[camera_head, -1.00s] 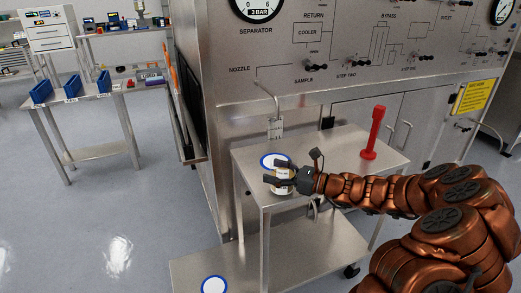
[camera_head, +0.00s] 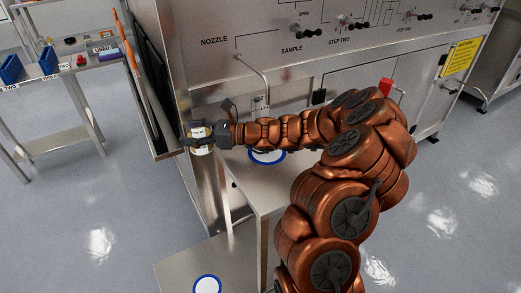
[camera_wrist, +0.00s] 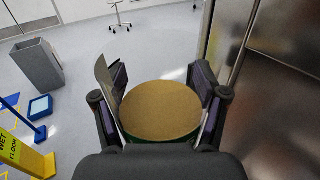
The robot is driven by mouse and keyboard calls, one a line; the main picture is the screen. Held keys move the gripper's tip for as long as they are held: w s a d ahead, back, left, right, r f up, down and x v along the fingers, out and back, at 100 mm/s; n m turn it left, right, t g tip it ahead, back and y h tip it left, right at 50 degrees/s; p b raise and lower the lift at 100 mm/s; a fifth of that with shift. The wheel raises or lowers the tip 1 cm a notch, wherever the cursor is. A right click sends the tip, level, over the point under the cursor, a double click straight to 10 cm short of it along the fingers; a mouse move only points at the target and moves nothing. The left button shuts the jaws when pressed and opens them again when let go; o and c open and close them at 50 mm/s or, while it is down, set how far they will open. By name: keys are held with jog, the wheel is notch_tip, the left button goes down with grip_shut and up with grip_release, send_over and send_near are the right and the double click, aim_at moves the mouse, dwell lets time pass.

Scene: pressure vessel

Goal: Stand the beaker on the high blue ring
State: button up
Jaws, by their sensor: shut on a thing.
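My gripper (camera_head: 192,141) is shut on the beaker (camera_head: 201,148), which has a white label and is partly hidden by the fingers. In the wrist view the beaker (camera_wrist: 161,111) shows as a round tan top with a dark green edge between the two fingers. The high blue ring (camera_head: 254,158), with a white centre, lies on the upper steel top, to the right of the beaker. My arm covers part of the ring. The beaker is held in the air left of the upper top, apart from the ring.
A second blue ring (camera_head: 207,284) lies on the low steel platform (camera_head: 180,273). A nozzle pipe (camera_head: 265,72) hangs behind the high ring. The steel cabinet's side and an orange-edged panel (camera_head: 137,80) stand close to the gripper. A red object (camera_head: 385,86) is partly behind my arm.

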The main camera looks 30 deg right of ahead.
jog(key=shift+m+t+h, duration=0.4)
jog(key=shift+t, duration=0.1)
jog(key=v, duration=0.3)
jog(key=r+b+v, duration=0.1)
jog(key=v, duration=0.1)
jog(key=r+b+v, duration=0.1)
jog(key=v, duration=0.2)
jog(key=shift+s+d, duration=0.15)
jog(key=shift+s, duration=0.25)
jog(key=s+d+r+m+t+h+b, duration=0.1)
jog(key=s+d+b, duration=0.2)
jog(key=s, duration=0.6)
jog(key=s+d+m+t+h+b, duration=0.1)
jog(key=s+d+b, duration=0.2)
jog(key=s, duration=0.7)
send_near(210, 129)
jog(key=w+d, duration=0.1)
jog(key=d, duration=0.3)
jog(key=w+d+f, duration=0.1)
jog(key=d, duration=0.1)
jog(key=shift+w+d, duration=0.1)
jog(key=shift+w, duration=0.2)
notch_tip(210, 129, down, 3)
jog(key=b, duration=0.4)
jog(key=shift+f, duration=0.25)
jog(key=shift+f, duration=0.1)
jog(key=o, duration=1.2)
jog(key=shift+c, duration=0.2)
